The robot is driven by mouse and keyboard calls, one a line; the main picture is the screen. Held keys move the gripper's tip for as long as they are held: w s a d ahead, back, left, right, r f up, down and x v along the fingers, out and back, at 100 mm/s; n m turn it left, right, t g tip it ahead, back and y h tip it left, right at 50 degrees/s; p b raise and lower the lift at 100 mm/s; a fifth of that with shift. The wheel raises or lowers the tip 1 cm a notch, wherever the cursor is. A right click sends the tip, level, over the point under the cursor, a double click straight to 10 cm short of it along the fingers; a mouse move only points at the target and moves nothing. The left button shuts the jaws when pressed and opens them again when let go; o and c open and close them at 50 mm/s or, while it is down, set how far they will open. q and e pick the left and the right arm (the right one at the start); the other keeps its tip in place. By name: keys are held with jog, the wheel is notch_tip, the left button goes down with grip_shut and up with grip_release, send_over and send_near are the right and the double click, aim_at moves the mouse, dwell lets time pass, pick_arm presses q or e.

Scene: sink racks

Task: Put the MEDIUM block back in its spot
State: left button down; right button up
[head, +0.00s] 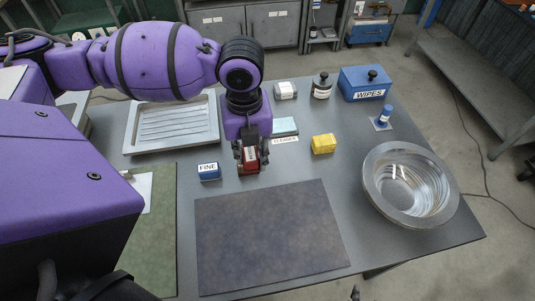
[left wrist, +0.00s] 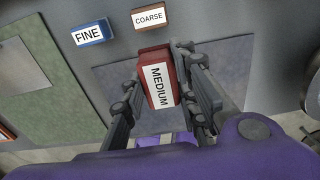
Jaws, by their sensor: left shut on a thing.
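My left gripper (head: 249,160) is shut on the red block labelled MEDIUM (left wrist: 158,78), which shows between its fingers in the left wrist view. In the head view the fingers cover much of the block, above the table behind the dark mat. A blue block labelled FINE (head: 209,171) sits just left of the gripper; it also shows in the left wrist view (left wrist: 91,33). A block labelled COARSE (left wrist: 149,17) is right of FINE there. I cannot make out a marked spot for MEDIUM. A small dark tip at the head view's bottom edge may be my right gripper.
The dark mat (head: 270,240) is clear. A metal tray (head: 130,148) lies behind left, and a yellow block (head: 323,144) right of the gripper. A steel bowl (head: 376,200) stands at the right. A blue WIPES box (head: 365,84) and a jar (head: 322,86) stand at the back.

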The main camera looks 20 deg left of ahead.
pick_arm(q)
jog(key=w+d+f, duration=0.1)
jog(key=w+f, duration=0.1)
jog(key=w, duration=0.1)
jog(key=w+d+f, duration=0.2)
jog(key=w+f, duration=0.1)
jog(key=w, duration=0.1)
jog(key=w+d+f, duration=0.2)
jog(key=w+f, duration=0.1)
jog(key=shift+w+d+f+b, duration=0.15)
jog(key=shift+b, duration=0.25)
jog(key=shift+w+d+f, duration=0.15)
jog(key=shift+f, duration=1.65)
jog(key=shift+f, duration=0.1)
jog(key=c, duration=1.4)
grip_release()
jog(key=shift+f, duration=0.1)
notch_tip(320, 180, up, 12)
jog(key=shift+r, duration=0.2)
